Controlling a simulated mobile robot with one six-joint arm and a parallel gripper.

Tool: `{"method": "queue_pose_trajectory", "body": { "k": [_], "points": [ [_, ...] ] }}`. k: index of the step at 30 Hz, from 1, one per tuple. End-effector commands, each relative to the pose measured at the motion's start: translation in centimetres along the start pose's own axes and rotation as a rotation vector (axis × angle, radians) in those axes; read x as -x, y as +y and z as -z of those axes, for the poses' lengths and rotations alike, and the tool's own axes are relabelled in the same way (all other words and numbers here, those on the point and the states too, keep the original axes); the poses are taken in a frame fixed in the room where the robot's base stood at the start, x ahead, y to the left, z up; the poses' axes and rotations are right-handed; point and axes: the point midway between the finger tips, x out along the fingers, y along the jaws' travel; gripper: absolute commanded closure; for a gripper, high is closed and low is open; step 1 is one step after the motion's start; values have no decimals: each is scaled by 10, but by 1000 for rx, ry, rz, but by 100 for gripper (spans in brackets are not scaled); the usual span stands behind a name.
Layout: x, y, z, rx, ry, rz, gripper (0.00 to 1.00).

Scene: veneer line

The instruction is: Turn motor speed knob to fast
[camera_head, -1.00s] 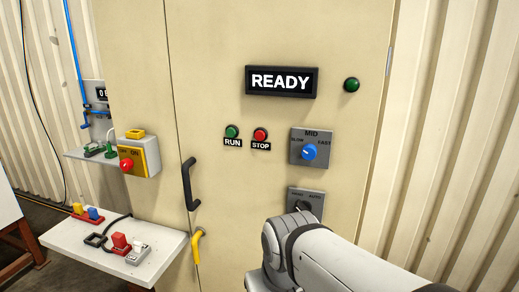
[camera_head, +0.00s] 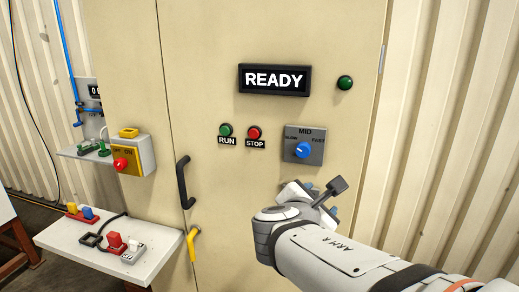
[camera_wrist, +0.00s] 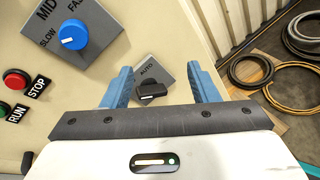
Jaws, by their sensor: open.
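The motor speed knob (camera_head: 303,150) is blue and sits on a grey plate marked SLOW, MID and FAST on the cabinet door. Its white mark points up and left, toward SLOW. The knob also shows at the upper left of the wrist view (camera_wrist: 74,35). My gripper (camera_wrist: 163,84) is open and empty, its blue fingers spread. In the head view it is below the speed plate, partly hidden by my arm. In the wrist view a black selector knob (camera_wrist: 152,91) on a plate marked AUTO shows between the fingers; contact cannot be told.
Green RUN (camera_head: 226,130) and red STOP (camera_head: 254,132) buttons lie left of the speed plate. A READY display (camera_head: 275,79) and green lamp (camera_head: 345,83) are above. A black door handle (camera_head: 184,182) sticks out at left. Coils (camera_wrist: 251,70) lie on the floor at right.

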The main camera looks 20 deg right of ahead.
Motion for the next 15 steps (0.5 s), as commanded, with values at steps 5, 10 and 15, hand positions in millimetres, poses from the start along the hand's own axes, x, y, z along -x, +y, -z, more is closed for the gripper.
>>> {"method": "queue_pose_trajectory", "body": {
  "k": [5, 10, 15],
  "points": [
    [7, 46, -20, 383, -146, -189, 46],
    [14, 71, -26, 583, -237, -281, 46],
    [10, 81, -28, 637, -263, -302, 46]
  ]
}}
